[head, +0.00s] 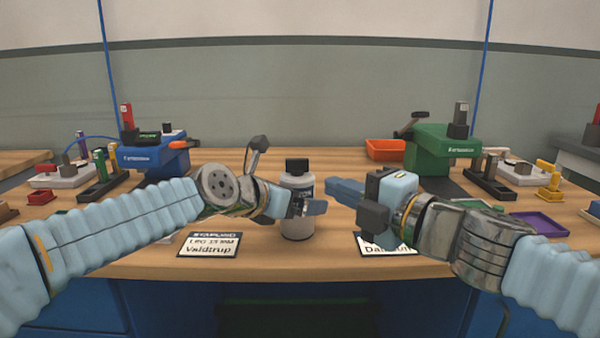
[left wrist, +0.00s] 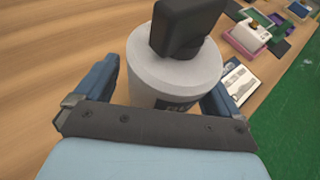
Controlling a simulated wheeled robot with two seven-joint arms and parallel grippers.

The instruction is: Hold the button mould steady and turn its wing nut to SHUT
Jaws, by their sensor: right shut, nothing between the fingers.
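The button mould (head: 297,226) is a pale grey cylinder with a dark label, upright on the table's front middle. Its black wing nut (head: 297,165) stands on top; it also shows in the left wrist view (left wrist: 187,28). My left gripper (head: 305,206) is low at the mould, with its blue fingers on either side of the body. In the left wrist view, bare wood shows between the left finger and the mould (left wrist: 172,72). My right gripper (head: 332,187) is shut and empty, its blue fingers pointing left, just right of the mould and below the nut's height.
A sign reading Valdtrup (head: 209,244) lies at the front left, and another sign (head: 372,244) lies partly behind my right gripper. A blue device (head: 150,158) and a green device (head: 432,150) stand further back. An orange bin (head: 386,150) is at the back. The table behind the mould is clear.

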